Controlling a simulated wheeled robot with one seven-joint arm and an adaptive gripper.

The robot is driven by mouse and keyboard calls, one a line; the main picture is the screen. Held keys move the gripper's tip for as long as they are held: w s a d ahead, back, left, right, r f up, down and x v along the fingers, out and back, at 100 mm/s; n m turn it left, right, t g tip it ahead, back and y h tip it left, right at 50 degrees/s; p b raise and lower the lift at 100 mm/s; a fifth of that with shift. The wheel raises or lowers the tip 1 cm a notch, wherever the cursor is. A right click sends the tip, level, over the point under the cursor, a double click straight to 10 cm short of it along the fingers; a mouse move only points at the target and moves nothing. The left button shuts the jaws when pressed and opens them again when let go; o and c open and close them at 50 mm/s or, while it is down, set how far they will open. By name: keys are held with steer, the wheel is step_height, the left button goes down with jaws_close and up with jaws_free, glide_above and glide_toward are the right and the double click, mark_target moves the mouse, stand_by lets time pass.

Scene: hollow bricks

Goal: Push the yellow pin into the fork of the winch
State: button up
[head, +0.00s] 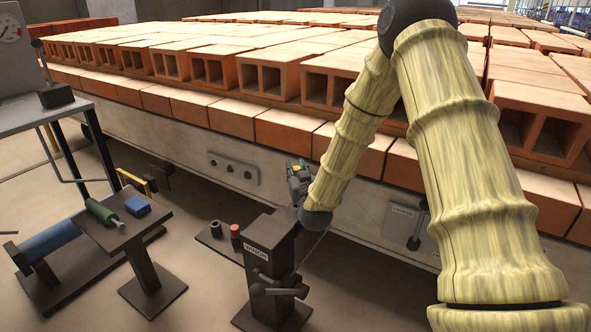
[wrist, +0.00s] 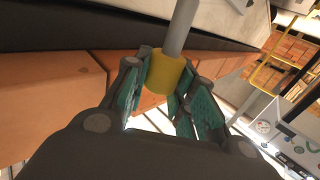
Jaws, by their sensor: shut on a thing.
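The yellow pin (wrist: 165,72) shows in the wrist view as a yellow collar on a grey rod. The rod runs out of the top of that view, so its far end is hidden. My gripper (wrist: 163,88) has its green-padded fingers shut around the yellow collar. In the head view my gripper (head: 298,172) is small and dark, above a dark labelled post and in front of the pale side of the brick car. The pin is too small there to make out clearly. I cannot tell for sure which part is the winch, and I cannot make out its fork.
The dark post (head: 272,262) has a lever low on its front. A black and a red cylinder (head: 236,236) stand beside it. At left are a blue roller (head: 52,243) and a small stand (head: 115,240) with green and blue items. Hollow bricks (head: 285,78) fill the back.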

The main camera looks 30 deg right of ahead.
steer(key=shift+s+p, duration=0.15)
steer(key=shift+p, duration=0.15)
steer(key=shift+f+b, duration=1.45)
steer(key=shift+f, duration=1.45)
steer(key=shift+p, duration=0.7)
steer(key=shift+f+b, duration=0.95)
steer(key=shift+f, duration=1.1)
steer(key=o, duration=1.1)
steer(key=shift+s, duration=0.15)
steer(key=v, duration=1.2)
